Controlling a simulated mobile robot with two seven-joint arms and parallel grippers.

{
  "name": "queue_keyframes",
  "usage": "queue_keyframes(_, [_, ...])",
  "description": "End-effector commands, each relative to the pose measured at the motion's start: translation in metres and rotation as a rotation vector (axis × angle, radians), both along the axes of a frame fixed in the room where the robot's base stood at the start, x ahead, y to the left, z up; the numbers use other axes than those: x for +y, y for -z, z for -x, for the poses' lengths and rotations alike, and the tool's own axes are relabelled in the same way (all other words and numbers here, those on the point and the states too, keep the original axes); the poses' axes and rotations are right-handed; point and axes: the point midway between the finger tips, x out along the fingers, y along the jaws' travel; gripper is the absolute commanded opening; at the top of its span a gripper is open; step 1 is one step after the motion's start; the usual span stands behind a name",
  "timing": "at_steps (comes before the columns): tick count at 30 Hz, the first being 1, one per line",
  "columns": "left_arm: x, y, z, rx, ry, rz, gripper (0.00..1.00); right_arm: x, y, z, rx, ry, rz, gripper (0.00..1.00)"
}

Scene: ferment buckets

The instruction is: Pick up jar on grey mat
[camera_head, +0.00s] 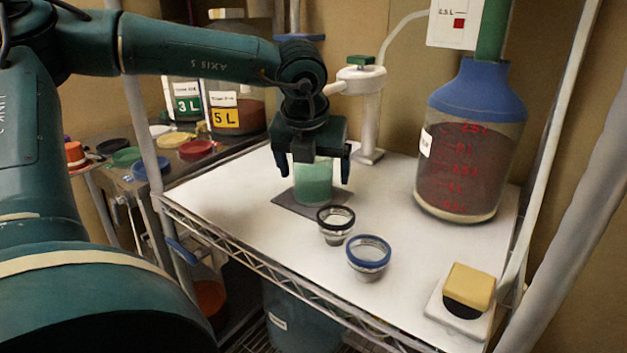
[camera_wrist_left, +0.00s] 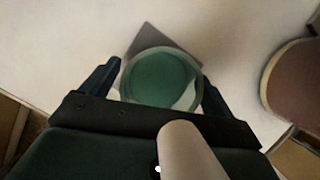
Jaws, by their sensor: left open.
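The jar (camera_head: 313,188) is clear with green contents and stands upright on the grey mat (camera_head: 287,204) on the white shelf. In the left wrist view the jar (camera_wrist_left: 160,78) shows from above, with part of the grey mat (camera_wrist_left: 148,37) beyond it. My left gripper (camera_head: 315,176) is over the jar, pointing down, with its fingers on either side. In the left wrist view the left gripper (camera_wrist_left: 163,72) is open, one finger left and one right of the jar. The gripper body hides the jar's top in the head view. My right gripper is out of view.
Two small cups, one black-rimmed (camera_head: 335,227) and one blue-rimmed (camera_head: 368,260), stand in front of the mat. A large blue-topped vessel (camera_head: 466,160) stands at right. A white tap stand (camera_head: 369,115) is behind. A yellow-and-black block (camera_head: 468,290) lies front right.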

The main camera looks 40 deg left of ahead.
Motion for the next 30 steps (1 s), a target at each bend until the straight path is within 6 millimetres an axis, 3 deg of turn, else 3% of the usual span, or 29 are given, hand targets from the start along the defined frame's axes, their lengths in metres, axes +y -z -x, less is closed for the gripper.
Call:
queue_keyframes(5, [0.0001,-0.0003,-0.0002,-0.001,-0.001,0.001,0.88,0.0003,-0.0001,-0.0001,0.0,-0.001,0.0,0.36])
queue_keyframes(27, [-0.0001,-0.0017,-0.0005,-0.004,0.0,0.001,0.27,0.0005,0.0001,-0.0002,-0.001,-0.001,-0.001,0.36])
queue_keyframes(30, [-0.0001,-0.0017,-0.0005,-0.003,-0.001,0.0,0.24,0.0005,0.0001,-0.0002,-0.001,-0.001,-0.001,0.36])
